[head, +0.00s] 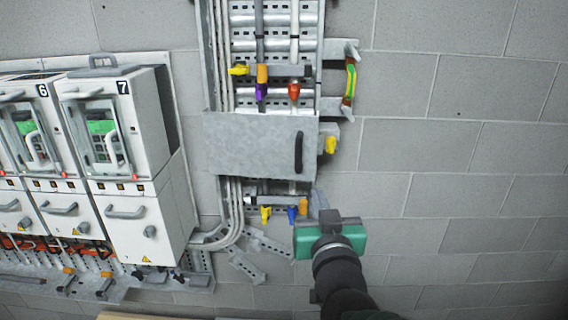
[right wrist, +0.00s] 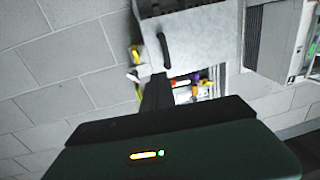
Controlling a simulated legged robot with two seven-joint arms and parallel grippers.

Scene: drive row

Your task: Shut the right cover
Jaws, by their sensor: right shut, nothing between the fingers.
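A grey metal cover (head: 245,145) with a black bar handle (head: 299,152) lies across the wall-mounted cable tray, right of the drive cabinets. I cannot tell whether it is fully shut. The cover (right wrist: 205,42) and its handle (right wrist: 165,52) also show in the right wrist view. My right gripper (head: 321,212) is below the cover's lower right corner, its green body facing me. In the right wrist view its dark fingers (right wrist: 157,84) are together and empty, just below the handle in the picture; contact cannot be told. My left gripper is not in view.
Drive cabinets 6 (head: 30,140) and 7 (head: 145,215) stand at the left. Colored connectors sit above and below the cover, and a yellow one (head: 330,145) is beside it. A green-yellow cable (head: 350,80) is at upper right. Bare block wall (head: 450,150) fills the right.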

